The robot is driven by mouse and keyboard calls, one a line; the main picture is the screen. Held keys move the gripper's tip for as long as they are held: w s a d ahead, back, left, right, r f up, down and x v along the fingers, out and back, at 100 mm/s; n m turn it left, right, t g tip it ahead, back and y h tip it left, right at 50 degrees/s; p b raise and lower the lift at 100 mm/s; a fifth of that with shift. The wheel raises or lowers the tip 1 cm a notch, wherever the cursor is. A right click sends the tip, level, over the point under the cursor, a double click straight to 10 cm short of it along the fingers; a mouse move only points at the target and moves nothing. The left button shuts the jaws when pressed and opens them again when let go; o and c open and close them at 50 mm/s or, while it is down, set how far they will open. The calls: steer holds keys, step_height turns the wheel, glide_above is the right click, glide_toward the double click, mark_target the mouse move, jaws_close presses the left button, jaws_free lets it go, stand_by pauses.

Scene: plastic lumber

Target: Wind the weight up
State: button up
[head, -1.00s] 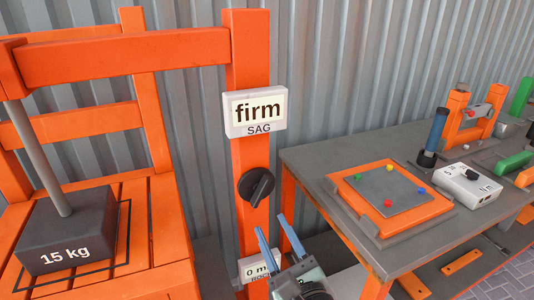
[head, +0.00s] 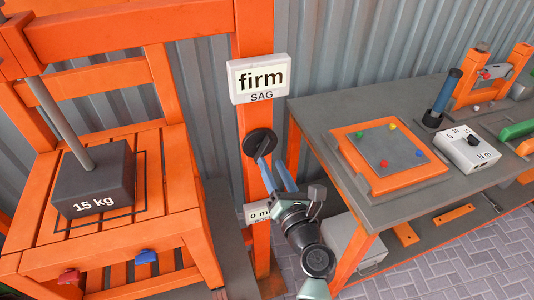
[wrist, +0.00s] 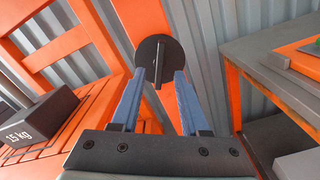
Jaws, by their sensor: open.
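A dark grey weight marked 15 kg (head: 95,183) rests on the orange slatted seat, with a grey rod (head: 62,125) rising from its top. It also shows at the left of the wrist view (wrist: 38,118). A black round knob (head: 259,142) with a raised bar sits on the orange post below a white sign reading "firm SAG" (head: 259,79). My gripper (head: 270,172) is open at the knob, its blue fingers pointing at it. In the wrist view the knob (wrist: 149,53) lies just ahead, its bar between the fingertips (wrist: 161,78). Contact cannot be told.
A grey workbench (head: 330,110) stands to the right with an orange-framed plate (head: 365,185), a blue-handled tool (head: 447,92) and a white dial box (head: 475,148). A small sign (head: 258,213) is low on the post.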

mark_target(265, 152)
steer(key=shift+x, duration=2.35)
jaws_close()
